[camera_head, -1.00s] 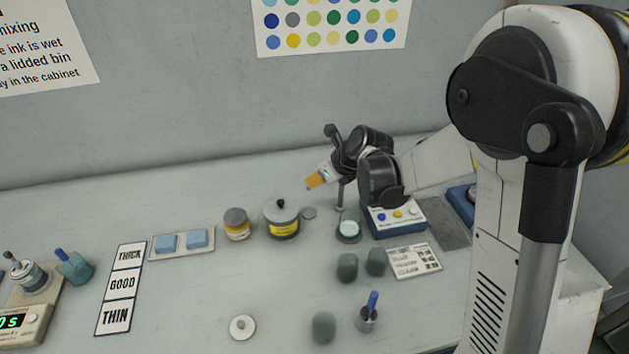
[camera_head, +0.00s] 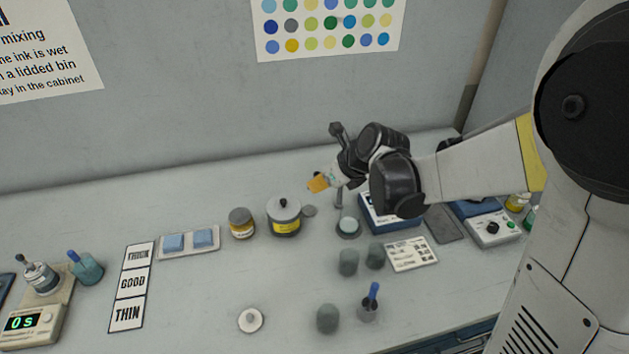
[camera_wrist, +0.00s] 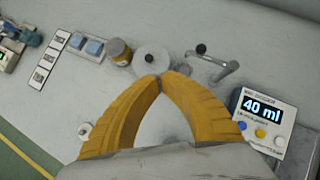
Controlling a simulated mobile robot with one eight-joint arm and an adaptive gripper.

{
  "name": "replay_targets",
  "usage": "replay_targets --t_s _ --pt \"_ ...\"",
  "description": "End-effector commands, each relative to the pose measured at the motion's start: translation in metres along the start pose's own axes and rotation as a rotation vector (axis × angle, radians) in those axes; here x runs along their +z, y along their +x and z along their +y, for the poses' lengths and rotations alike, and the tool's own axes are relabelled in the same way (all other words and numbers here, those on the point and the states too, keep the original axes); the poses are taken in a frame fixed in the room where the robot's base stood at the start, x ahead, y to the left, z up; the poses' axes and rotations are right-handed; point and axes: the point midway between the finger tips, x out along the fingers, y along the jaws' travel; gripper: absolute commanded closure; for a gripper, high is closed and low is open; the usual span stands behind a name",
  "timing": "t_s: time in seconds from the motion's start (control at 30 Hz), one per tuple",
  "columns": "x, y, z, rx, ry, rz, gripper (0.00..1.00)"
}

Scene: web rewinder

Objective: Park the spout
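The dispenser (camera_head: 403,222) is a white and blue box, and its screen reads 40 ml in the wrist view (camera_wrist: 262,107). Its thin metal spout (camera_wrist: 222,68) with a dark knob (camera_wrist: 201,48) lies right of my fingertips in the wrist view. In the head view the spout's post (camera_head: 338,195) is partly hidden behind my gripper (camera_head: 319,183). My yellow fingers in the wrist view (camera_wrist: 160,78) arch together with tips meeting and nothing seen between them. They are apart from the spout. A small pale cup (camera_head: 348,227) stands below the post.
A lidded pot (camera_head: 284,222) and yellow-labelled jar (camera_head: 241,224) stand left of the dispenser. Several grey cups (camera_head: 348,262) and a blue-handled tool in a cup (camera_head: 369,304) are in front. A scale (camera_head: 30,323) is at far left.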

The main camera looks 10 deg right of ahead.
Motion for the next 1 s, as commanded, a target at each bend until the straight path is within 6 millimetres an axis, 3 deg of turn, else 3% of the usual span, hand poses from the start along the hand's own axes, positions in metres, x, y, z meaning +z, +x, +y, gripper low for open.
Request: replay_targets --t_s 0.2,0.77,0.87,1.0 --pt "0.004 -0.020 0.010 0.000 0.000 0.000 1.00" --pt "0.003 -0.022 0.011 -0.002 -0.011 0.001 1.00" --pt "0.001 -0.032 0.013 -0.014 -0.111 0.009 1.00" --pt "-0.012 -0.067 0.023 -0.054 -0.489 0.054 1.00"
